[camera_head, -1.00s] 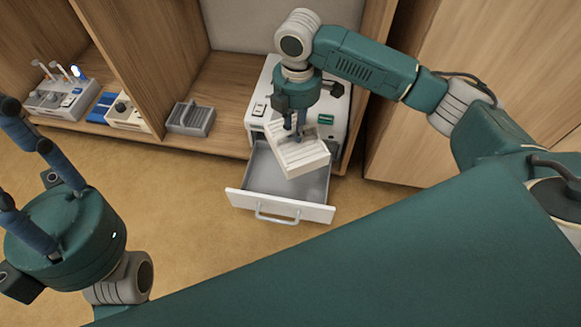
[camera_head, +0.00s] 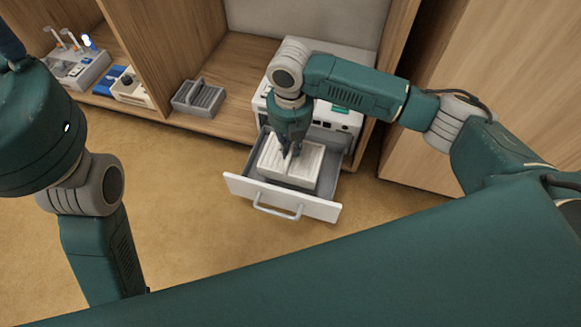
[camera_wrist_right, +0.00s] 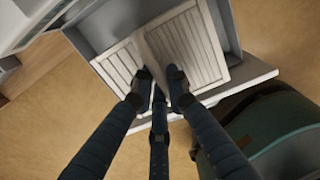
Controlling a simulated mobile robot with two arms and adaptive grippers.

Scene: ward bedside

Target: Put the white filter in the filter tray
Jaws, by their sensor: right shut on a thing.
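The white filter (camera_head: 304,165) is a ribbed rectangular block with a raised bar across its middle. It sits inside the open grey drawer of the white machine, the filter tray (camera_head: 329,201), roughly square to its walls. I cannot tell whether it rests on the drawer floor. My right gripper (camera_head: 289,155) points down into the drawer and is shut on the filter's middle bar. In the right wrist view, the fingers (camera_wrist_right: 159,88) close on the bar of the filter (camera_wrist_right: 196,45). My left gripper is out of the picture; only its wrist shows at the left.
The white machine (camera_head: 346,58) stands in the wooden shelf bay. Farther left are a blue and white device (camera_head: 126,88) and a rack with several tubes (camera_head: 75,66). Floor is open before the drawer.

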